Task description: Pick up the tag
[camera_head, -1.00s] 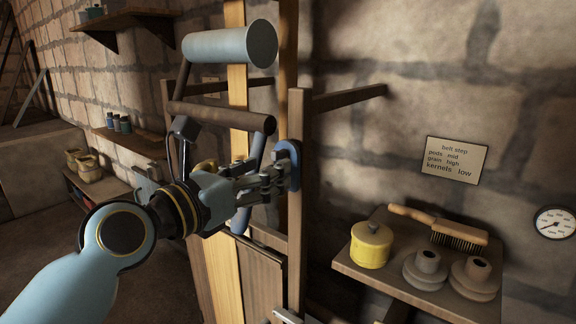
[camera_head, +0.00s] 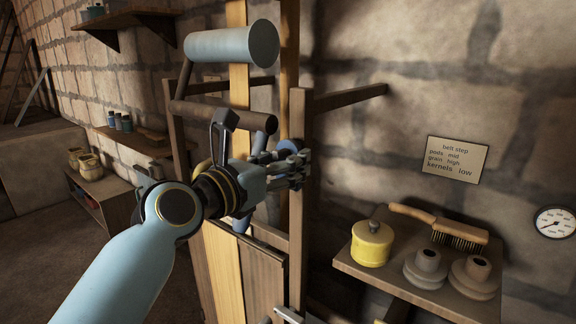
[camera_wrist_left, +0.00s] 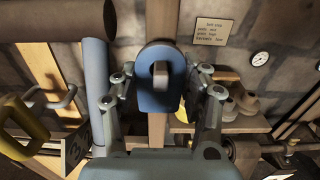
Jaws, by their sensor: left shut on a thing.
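The tag is a blue plate with a rounded top and a slot-like hole, clearest in the left wrist view (camera_wrist_left: 156,99). A short pale peg (camera_wrist_left: 162,73) shows at its hole, in front of a wooden post (camera_head: 297,110). I cannot tell whether the tag is clear of the peg. My left gripper (camera_head: 299,167) is shut on the tag, with one finger on each side in the left wrist view (camera_wrist_left: 162,88). In the head view the fingers hide most of the tag. My right gripper is not in view.
A large blue-grey roller (camera_head: 232,45) and a brown roller (camera_head: 222,117) stand close beside my left arm. A low shelf (camera_head: 378,277) at right holds a yellow pot (camera_head: 372,243), a brush (camera_head: 438,225) and two pulley-like pieces. A card (camera_head: 455,160) and gauge (camera_head: 555,222) hang on the wall.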

